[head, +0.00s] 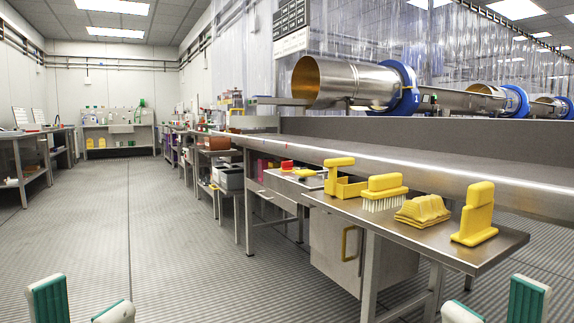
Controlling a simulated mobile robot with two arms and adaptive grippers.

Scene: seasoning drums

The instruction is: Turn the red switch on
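I cannot make out a clear red switch. A small red object (287,166) sits on the far part of the side table, too small to tell whether it is a switch. My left gripper (82,306) is at the bottom left, its green-and-white fingers spread apart with nothing between them, over the floor. My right gripper (495,309) is at the bottom right, also open and empty, in front of the metal table. Both are well apart from the red object.
A metal table (512,243) holds several yellow tools, including a brush (384,187) and a scraper (475,214). Steel drums (340,82) with blue rings stand behind a long metal ledge (440,168). The ribbed floor (150,230) at left is clear.

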